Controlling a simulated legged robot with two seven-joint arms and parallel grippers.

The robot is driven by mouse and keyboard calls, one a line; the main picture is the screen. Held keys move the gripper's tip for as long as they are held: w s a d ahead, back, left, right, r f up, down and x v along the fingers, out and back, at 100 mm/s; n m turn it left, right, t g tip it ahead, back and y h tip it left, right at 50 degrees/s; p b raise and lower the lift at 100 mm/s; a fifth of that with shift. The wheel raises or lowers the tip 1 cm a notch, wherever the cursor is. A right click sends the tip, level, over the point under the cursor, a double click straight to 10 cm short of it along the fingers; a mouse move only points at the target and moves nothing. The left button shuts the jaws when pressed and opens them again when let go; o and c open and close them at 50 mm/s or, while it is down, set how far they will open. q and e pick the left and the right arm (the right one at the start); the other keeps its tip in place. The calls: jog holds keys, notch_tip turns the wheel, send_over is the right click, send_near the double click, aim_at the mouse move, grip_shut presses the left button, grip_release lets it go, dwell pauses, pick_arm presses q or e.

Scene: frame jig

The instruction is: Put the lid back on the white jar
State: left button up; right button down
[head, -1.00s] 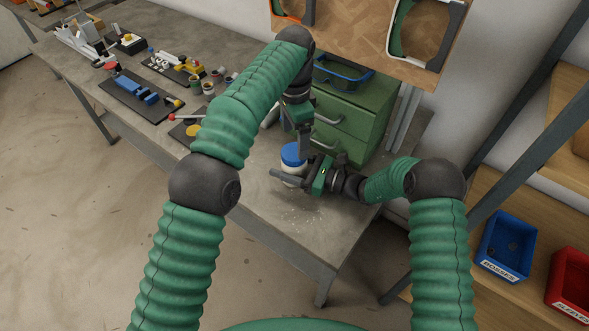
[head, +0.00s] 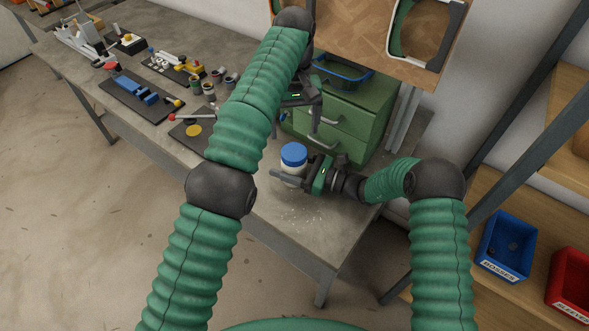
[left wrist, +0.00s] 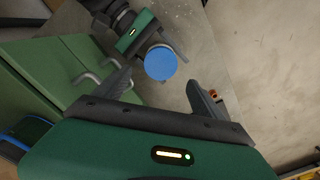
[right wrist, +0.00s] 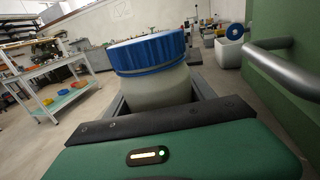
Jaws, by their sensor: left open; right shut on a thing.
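The white jar (head: 291,168) stands near the right end of the bench with the blue lid (head: 294,153) on its top. In the right wrist view the ribbed lid (right wrist: 146,50) covers the mouth of the jar (right wrist: 155,88) and looks slightly tilted. My right gripper (head: 290,178) is shut around the jar body below the lid. My left gripper (head: 310,125) is open and empty, above and behind the jar, near the cabinet. In the left wrist view the lid (left wrist: 161,62) shows from above, beyond the open fingers (left wrist: 158,88).
A green drawer cabinet (head: 350,115) with grey handles stands close behind the jar. Dark mats with tools and small pots (head: 208,87) lie to the left on the bench. The bench top (head: 315,225) in front of the jar is clear.

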aim_at(294, 151)
pick_arm(q)
jog(key=shift+f, duration=0.15)
notch_tip(294, 151, down, 8)
jog(key=shift+r, duration=0.1)
dwell(0.4)
jog(key=shift+c, duration=0.2)
jog(key=c, duration=1.4)
jog(key=shift+m, duration=1)
jog(key=shift+c, duration=0.2)
jog(key=o, duration=1.6)
jog(key=shift+c, duration=0.2)
jog(key=shift+r, duration=2.3)
